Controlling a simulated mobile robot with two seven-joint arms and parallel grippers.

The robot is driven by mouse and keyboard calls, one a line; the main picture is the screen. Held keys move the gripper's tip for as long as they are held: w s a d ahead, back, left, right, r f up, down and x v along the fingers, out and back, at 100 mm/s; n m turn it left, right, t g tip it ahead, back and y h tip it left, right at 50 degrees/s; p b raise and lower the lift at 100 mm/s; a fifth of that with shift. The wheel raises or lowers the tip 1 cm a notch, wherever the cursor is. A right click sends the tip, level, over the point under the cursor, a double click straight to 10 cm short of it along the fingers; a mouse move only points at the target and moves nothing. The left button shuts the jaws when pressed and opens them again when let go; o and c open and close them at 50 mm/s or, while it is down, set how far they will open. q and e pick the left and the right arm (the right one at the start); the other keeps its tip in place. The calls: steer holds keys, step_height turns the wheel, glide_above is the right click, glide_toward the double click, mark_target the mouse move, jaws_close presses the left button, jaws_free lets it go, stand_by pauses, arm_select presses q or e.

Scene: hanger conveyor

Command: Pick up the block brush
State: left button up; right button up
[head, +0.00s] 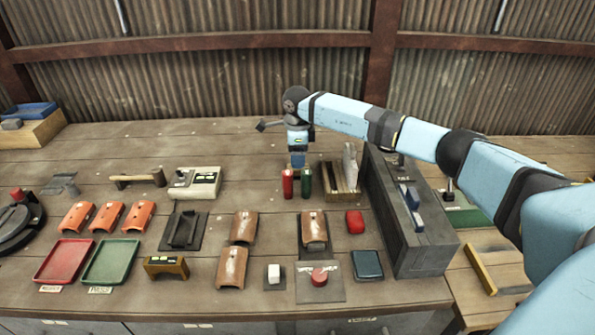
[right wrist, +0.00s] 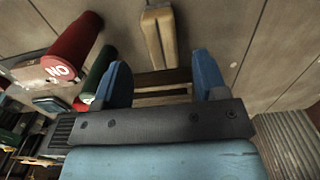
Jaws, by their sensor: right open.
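A tan, wooden, block-like piece that looks like the block brush (right wrist: 158,35) shows in the right wrist view, just beyond the fingertips. Dark and brown strips lie between the fingers; I cannot tell whether they belong to it. My right gripper (head: 298,160) points down over the back of the bench, behind the red and green bottles. In the right wrist view its two blue fingers (right wrist: 161,68) are apart, with nothing visibly clamped between them. In the head view the gripper covers most of the spot below it. My left gripper is not in view.
A red bottle (head: 287,184) and a green bottle (head: 307,182) stand close in front of the gripper. A wooden rack (head: 336,182) and a long grey housing (head: 400,225) stand to its right. The bench to its left (head: 245,160) is clear.

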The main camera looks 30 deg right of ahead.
mark_target(298, 171)
steer(key=shift+w+d+f+p, duration=0.1)
steer(key=shift+f+p, duration=0.25)
steer(key=shift+f, duration=2.55)
steer(key=c, duration=1)
